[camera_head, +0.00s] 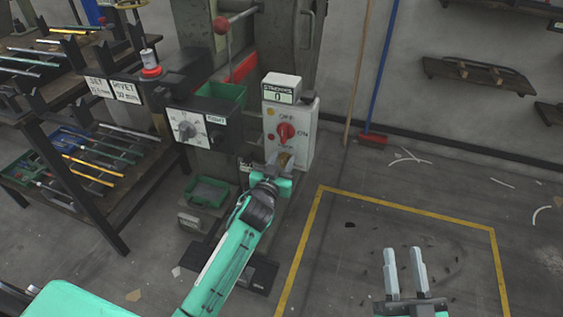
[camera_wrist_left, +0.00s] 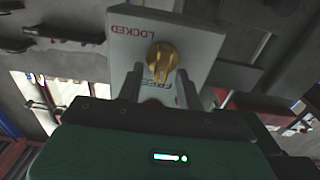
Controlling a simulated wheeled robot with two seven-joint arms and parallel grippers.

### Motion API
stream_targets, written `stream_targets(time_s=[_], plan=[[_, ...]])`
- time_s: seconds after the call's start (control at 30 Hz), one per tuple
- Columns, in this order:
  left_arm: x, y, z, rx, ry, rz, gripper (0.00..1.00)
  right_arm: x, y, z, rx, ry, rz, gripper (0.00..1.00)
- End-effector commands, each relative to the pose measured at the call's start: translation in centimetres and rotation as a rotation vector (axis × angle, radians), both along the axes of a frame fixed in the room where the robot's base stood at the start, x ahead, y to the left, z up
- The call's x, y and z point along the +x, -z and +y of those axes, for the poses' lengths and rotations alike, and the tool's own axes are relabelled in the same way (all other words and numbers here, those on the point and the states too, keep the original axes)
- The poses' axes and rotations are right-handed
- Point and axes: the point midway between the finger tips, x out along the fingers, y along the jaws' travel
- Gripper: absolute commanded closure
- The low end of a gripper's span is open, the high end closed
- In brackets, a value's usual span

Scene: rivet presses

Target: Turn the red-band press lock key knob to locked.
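The press (camera_head: 243,68) with a red band stands at the upper middle of the head view. Its light grey control box (camera_head: 303,148) carries a red selector (camera_head: 286,132). The brass lock key knob (camera_head: 284,158) is low on the box, partly hidden by my left gripper (camera_head: 272,172). In the left wrist view the knob (camera_wrist_left: 160,57) appears upside down, between the labels LOCKED and FREE. Its narrow part extends toward FREE. My left gripper (camera_wrist_left: 159,75) is open, its fingertips apart on either side of the knob's lower part; contact cannot be told. My right gripper (camera_head: 403,253) is open and empty.
A dial box (camera_head: 195,130) and a green bin (camera_head: 222,95) are left of the control box. A rack (camera_head: 85,155) with rods stands at the left. A red-and-blue broom (camera_head: 374,139) leans at the wall. The yellow-lined floor area (camera_head: 400,208) has only small scraps.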

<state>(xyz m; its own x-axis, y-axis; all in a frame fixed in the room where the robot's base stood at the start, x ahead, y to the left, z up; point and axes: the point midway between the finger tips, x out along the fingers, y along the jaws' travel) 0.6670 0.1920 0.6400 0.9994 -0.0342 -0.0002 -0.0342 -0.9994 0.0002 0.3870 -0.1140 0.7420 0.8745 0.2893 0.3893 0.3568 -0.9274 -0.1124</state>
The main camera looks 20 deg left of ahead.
Motion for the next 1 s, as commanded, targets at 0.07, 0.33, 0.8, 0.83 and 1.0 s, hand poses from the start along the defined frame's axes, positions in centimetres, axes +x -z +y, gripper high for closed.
stream_targets(time_s=[0.07,0.33,0.8,0.83,1.0], plan=[[0.0,0.0,0.0,0.0,0.0,0.0,0.64,0.0,0.0,0.0,0.0,0.0,0.0,0.64],[0.0,0.0,0.0,0.0,0.0,0.0,1.0,0.0,0.0,0.0,0.0,0.0,0.001,0.64],[0.0,-0.2,-0.2,0.111,0.0,-0.002,1.0,-0.5,3.9,1.3,-0.051,-0.04,0.219,0.64],[0.0,-0.2,-0.2,0.131,0.0,-0.003,1.0,-0.7,4.6,1.5,-0.06,-0.046,0.256,0.64],[0.0,-0.3,-0.4,0.268,0.0,-0.007,1.0,-2.6,9.1,2.6,-0.117,-0.095,0.489,0.64]])
